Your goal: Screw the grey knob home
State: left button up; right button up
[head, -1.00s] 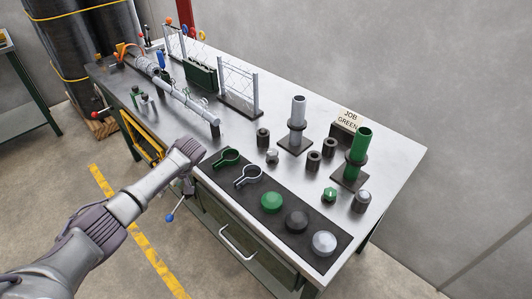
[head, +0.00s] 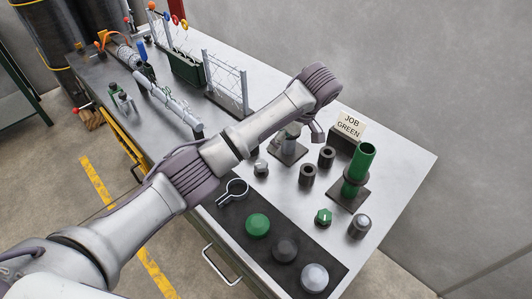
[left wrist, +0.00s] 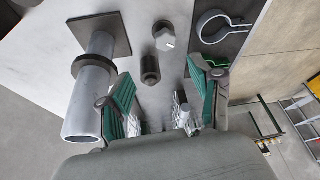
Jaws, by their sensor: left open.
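The grey knob (head: 261,167) stands on the bench beside my arm, with a dark lower part. It also shows in the left wrist view (left wrist: 164,37), beyond a black bushing (left wrist: 150,67). My left gripper (left wrist: 160,88) is open and empty, its green-padded fingers spread wide to either side of the bushing's line and apart from the knob. In the head view my left arm reaches across the bench and its fingers are mostly hidden. A grey post with a collar (left wrist: 92,85) stands left of the gripper in the wrist view. My right gripper is not in view.
A green post (head: 358,165), a green knob (head: 323,216) and black bushings (head: 326,156) stand at the right. A dark mat (head: 262,277) holds a grey ring clamp (head: 233,190) and several domed caps. A sign (head: 349,125) reads JOB GREEN. Fence panels stand at the back left.

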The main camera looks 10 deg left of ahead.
aim_at(261, 164)
pick_arm(q)
jog(key=x, duration=0.6)
jog(key=s+x, duration=0.1)
jog(key=x, duration=0.2)
jog(key=shift+a+p, duration=0.3)
jog(key=shift+p, duration=0.05)
jog(key=x, duration=0.3)
jog(key=shift+a+f, duration=0.2)
jog(key=shift+f, duration=0.25)
jog(key=c, duration=1.1)
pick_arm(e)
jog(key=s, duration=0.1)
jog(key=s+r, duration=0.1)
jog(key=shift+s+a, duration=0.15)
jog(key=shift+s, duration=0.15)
